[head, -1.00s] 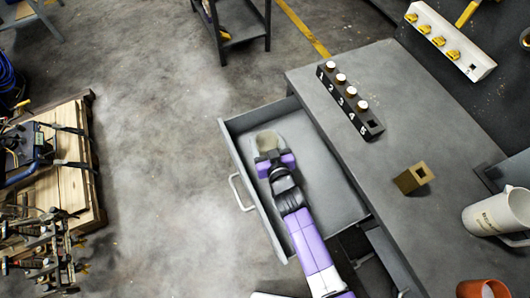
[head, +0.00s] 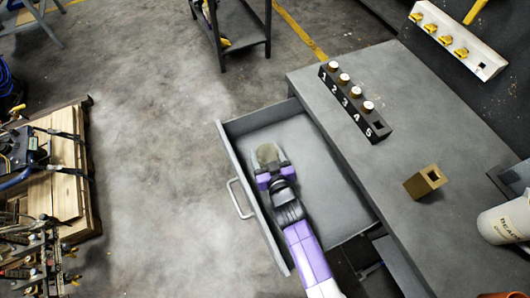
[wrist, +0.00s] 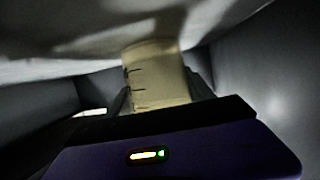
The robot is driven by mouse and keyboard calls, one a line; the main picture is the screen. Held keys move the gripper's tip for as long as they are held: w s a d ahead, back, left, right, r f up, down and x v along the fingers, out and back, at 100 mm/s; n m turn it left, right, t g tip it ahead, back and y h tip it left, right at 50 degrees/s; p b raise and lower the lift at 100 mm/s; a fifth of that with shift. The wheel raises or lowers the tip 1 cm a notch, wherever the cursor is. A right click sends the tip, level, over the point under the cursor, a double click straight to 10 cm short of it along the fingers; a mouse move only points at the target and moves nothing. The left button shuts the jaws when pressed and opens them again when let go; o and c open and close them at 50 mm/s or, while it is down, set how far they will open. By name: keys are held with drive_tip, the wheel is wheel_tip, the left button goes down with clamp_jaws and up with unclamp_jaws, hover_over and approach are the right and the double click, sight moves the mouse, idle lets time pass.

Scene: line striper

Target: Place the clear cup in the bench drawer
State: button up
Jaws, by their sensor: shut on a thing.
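The clear cup (head: 268,154) looks translucent and yellowish, and it is inside the open bench drawer (head: 236,163), toward its far left part. My gripper (head: 268,166) is shut on the cup. In the wrist view the cup (wrist: 157,75) stands between my two fingers (wrist: 157,97), with dark marks along its left side. The drawer's grey walls surround it. I cannot tell whether the cup's base touches the drawer floor.
The grey bench (head: 390,140) is right of the drawer. On it are a numbered rack (head: 352,103) with several capped vials, a brass block (head: 425,182) and a white pitcher (head: 505,222). A pallet (head: 70,180) stands at the left. The drawer's right part is clear.

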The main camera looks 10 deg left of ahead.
drive_tip(key=o, duration=1.6)
drive_tip(key=shift+f, duration=0.1)
drive_tip(key=shift+c, duration=0.2)
drive_tip(key=shift+r, duration=0.25)
drive_tip(key=p+v, duration=0.4)
drive_tip(key=v, duration=0.8)
